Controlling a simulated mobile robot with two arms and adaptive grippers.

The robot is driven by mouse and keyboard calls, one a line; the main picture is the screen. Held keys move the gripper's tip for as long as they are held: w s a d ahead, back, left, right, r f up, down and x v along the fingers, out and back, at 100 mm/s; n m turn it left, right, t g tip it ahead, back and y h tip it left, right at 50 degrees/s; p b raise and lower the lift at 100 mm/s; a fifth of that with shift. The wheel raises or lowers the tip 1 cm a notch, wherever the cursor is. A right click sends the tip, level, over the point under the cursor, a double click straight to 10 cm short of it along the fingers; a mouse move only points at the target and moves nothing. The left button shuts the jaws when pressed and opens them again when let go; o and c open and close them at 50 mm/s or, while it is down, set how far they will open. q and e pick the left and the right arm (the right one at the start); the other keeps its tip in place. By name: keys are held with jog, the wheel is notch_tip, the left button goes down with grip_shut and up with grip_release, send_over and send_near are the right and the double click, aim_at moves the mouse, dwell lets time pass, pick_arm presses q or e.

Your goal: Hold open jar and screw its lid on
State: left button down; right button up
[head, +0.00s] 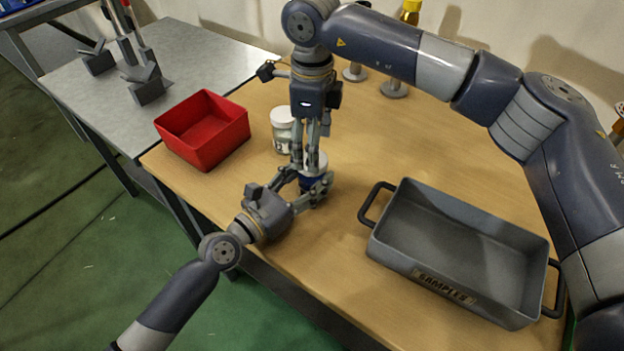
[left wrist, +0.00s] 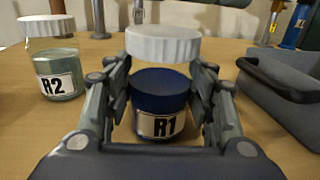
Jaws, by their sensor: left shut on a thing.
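The R1 jar (left wrist: 160,105), with dark blue contents, stands upright between the fingers of my left gripper (head: 312,190), which is shut on it. A white lid (left wrist: 163,45) is directly over the jar, level. I cannot tell whether it rests on the rim or hangs just above. In the head view the lid (head: 318,160) is partly hidden by the fingers of my right gripper (head: 307,160). That gripper points straight down from above, with its fingers at the lid. Whether they are closed on it cannot be made out.
The R2 jar (left wrist: 57,75), with its white lid on, stands just behind and left. A red bin (head: 203,130) is at the table's left edge. A grey SAMPLES tray (head: 400,262) stands at the right.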

notch_tip(320, 180, up, 9)
jog(key=shift+f, duration=0.15)
pick_arm(q)
jog(key=c, duration=0.6)
grip_release()
jog(key=shift+s, duration=0.1)
